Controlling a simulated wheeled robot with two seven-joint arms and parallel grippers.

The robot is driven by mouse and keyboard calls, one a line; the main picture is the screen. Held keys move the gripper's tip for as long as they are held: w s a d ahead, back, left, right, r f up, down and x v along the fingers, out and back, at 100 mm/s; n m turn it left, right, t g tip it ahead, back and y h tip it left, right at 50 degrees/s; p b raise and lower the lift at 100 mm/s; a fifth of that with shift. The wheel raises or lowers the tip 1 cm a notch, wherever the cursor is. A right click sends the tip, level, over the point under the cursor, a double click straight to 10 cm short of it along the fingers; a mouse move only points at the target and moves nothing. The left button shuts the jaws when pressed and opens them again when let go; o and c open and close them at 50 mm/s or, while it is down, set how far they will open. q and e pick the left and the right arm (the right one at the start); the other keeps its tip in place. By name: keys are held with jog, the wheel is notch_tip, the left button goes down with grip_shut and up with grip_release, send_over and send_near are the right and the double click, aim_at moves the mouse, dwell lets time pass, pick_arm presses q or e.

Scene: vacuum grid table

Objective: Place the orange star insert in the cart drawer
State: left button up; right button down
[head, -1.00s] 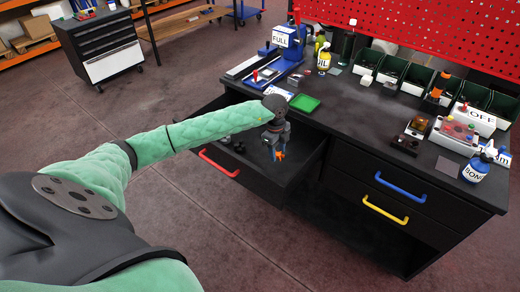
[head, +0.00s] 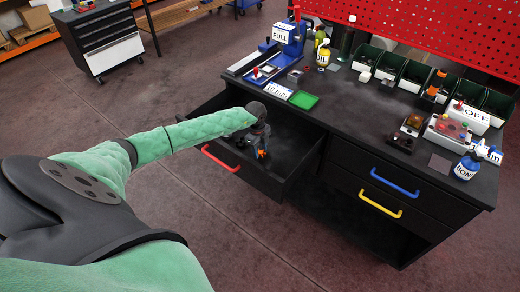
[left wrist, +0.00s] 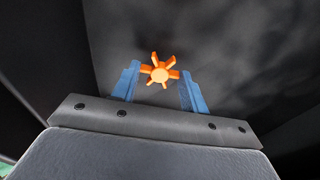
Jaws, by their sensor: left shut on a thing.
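The orange star insert (head: 262,153) is held by my left gripper (head: 262,152), whose blue fingers stand on either side of it. In the left wrist view the star (left wrist: 159,72) sits between the fingertips of the left gripper (left wrist: 160,88), with its points clear to see. The gripper points down inside the open black drawer (head: 285,185) with the red handle (head: 221,159). Dark drawer floor shows behind the star in the wrist view; whether the star touches it I cannot tell. My right gripper is not in view.
The drawer juts from the black workbench (head: 350,130). Closed drawers with blue (head: 395,182) and yellow (head: 380,205) handles lie to its right. A green tray (head: 303,100) sits on the bench above the open drawer. A drawer cabinet (head: 100,40) stands at the back left.

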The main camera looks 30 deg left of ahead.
pick_arm(q)
jog(key=shift+f, duration=0.55)
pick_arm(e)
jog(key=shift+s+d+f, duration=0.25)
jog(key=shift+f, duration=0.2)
pick_arm(q)
jog(key=o, duration=1)
jog(key=shift+f, duration=0.1)
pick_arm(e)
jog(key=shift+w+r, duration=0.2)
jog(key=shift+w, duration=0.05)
pick_arm(q)
jog(key=shift+r, duration=0.4)
jog(key=shift+w+a+r+b, duration=0.15)
jog(key=shift+r+b, duration=0.65)
jog(key=shift+r, duration=1.1)
jog(key=shift+s+a+r+b, duration=0.1)
jog(key=shift+a+r+b, duration=0.2)
jog(key=shift+r+b, duration=1.05)
jog(key=shift+w+a+r+b, duration=0.1)
jog(key=shift+a+r+b, duration=0.15)
jog(key=shift+r, duration=2.2)
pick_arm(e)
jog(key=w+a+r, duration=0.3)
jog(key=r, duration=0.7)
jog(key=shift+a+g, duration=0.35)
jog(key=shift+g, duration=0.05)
